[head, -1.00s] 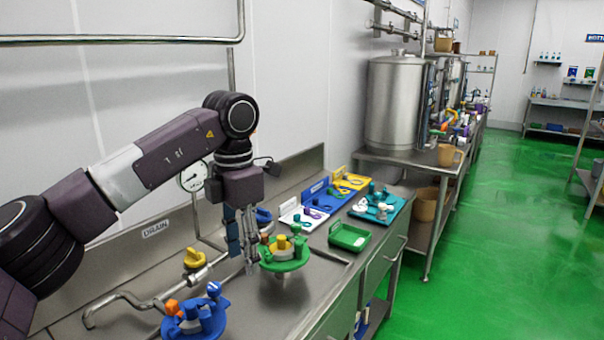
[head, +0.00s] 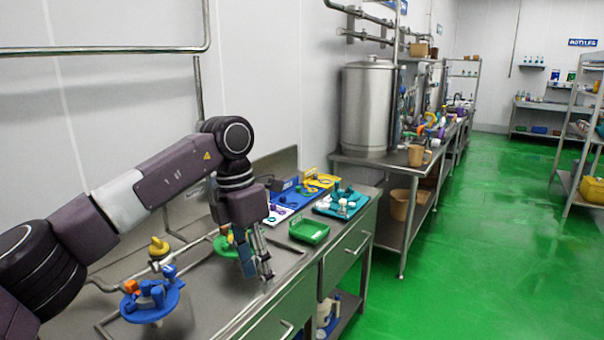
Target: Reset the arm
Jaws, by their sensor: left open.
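My left arm comes in from the left and bends down over the steel counter. Its gripper (head: 256,270) points downward, open and empty, above the counter near its front edge. It is in front of a green round holder (head: 222,246) and partly hides it. A blue round holder (head: 142,307) with orange and blue parts stands at the lower left, apart from the gripper. My right gripper is not in view.
A green tray (head: 309,231) and a teal tray (head: 326,209) with small parts lie right of the gripper. A yellow valve handle (head: 158,246) stands behind the blue holder. A steel tank (head: 367,110) is farther back. The green floor (head: 470,250) is clear at the right.

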